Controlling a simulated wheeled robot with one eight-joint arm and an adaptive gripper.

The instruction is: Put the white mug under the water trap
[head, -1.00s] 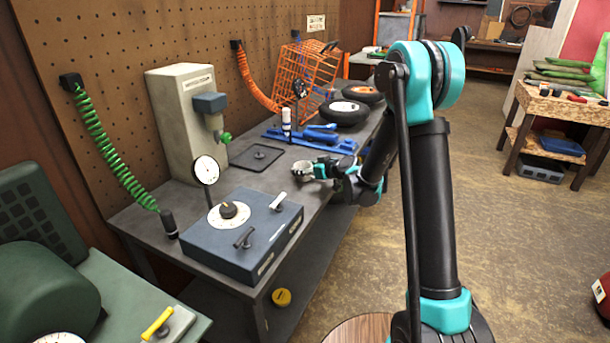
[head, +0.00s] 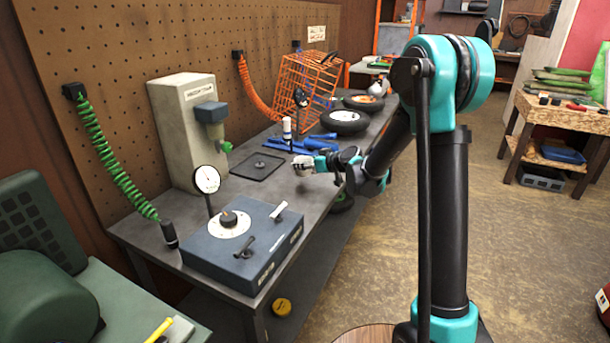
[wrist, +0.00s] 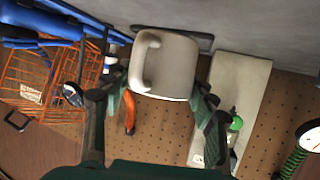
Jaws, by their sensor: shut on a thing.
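The white mug (wrist: 165,65) is between the two fingers of my gripper (wrist: 152,98) in the wrist view, with its handle toward the left of that picture. My gripper (head: 318,163) is shut on the mug, which shows small and pale in the head view (head: 302,165). The water trap (head: 211,118) is a grey-blue unit with a green drain knob (head: 226,147) on the front of a beige cabinet (head: 178,105). The mug is to the right of the trap, near the bench's front edge and apart from the drain. The wrist view also shows the green knob (wrist: 236,122).
A dark flat tray (head: 257,166) lies on the bench between trap and mug. A gauge (head: 206,180) and blue control box (head: 243,243) stand in front. Blue parts, a white-topped upright (head: 287,130), an orange basket (head: 303,80) and wheels (head: 345,121) are behind.

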